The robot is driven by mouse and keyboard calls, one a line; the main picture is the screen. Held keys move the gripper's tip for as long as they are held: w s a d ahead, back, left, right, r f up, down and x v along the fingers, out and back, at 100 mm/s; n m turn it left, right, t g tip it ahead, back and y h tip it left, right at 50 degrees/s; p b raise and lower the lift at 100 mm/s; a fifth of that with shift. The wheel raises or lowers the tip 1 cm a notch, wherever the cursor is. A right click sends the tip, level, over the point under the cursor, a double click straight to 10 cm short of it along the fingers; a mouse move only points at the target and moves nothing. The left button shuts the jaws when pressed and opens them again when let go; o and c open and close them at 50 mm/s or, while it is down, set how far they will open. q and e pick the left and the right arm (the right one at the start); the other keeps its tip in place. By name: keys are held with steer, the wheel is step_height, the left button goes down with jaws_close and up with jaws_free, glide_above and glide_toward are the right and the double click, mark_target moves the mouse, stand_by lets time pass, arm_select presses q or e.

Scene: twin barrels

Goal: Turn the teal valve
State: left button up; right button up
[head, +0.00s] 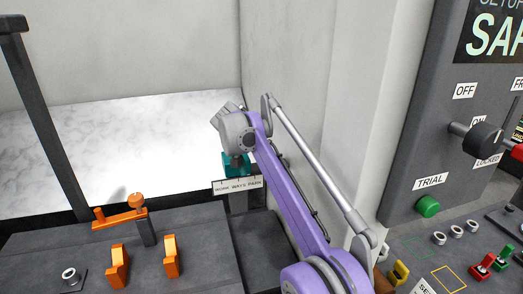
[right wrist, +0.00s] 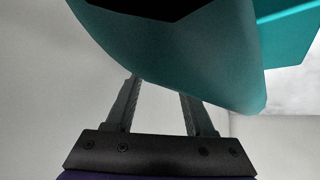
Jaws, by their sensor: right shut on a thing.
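The teal valve (head: 229,170) shows in the head view below the end of my purple right arm, just above a small label plate. Part of it is hidden by my wrist. In the right wrist view a large teal body (right wrist: 190,55) fills the top, very close to the camera. My right gripper (right wrist: 160,88) reaches up to it with both dark fingers, and their tips are hidden behind the teal part. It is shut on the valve. In the head view the gripper (head: 237,157) points down onto the valve. My left gripper is in neither view.
A dark console (head: 200,250) holds orange levers (head: 119,265) and an orange crank handle (head: 122,219) to the left. A pale wall stands close right of my arm. A grey control panel (head: 410,150) with a green button (head: 428,206) is farther right.

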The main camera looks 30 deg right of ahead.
jaws_close()
steer(key=shift+r+m+p, duration=0.1)
steer(key=shift+m+p, duration=0.2)
steer(key=shift+p, duration=0.05)
steer(key=shift+w+a+r+m+g+h+p, duration=0.15)
steer(key=shift+m+g+h+p, duration=0.25)
steer(key=shift+m+g+p, duration=0.45)
steer(key=shift+w+m+g, duration=0.1)
steer(key=shift+m+g, duration=0.15)
steer(key=shift+m, duration=0.1)
steer(key=shift+f+m+g+p, duration=0.25)
steer(key=shift+m+g+p, duration=0.15)
steer(key=shift+m, duration=0.2)
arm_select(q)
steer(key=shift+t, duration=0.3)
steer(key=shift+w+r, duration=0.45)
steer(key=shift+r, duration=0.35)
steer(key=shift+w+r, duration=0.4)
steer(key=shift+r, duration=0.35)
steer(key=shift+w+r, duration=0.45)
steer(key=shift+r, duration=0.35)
arm_select(e)
steer(key=shift+m+g+h, duration=0.3)
steer(key=shift+m+g, duration=0.4)
steer(key=shift+m, duration=0.1)
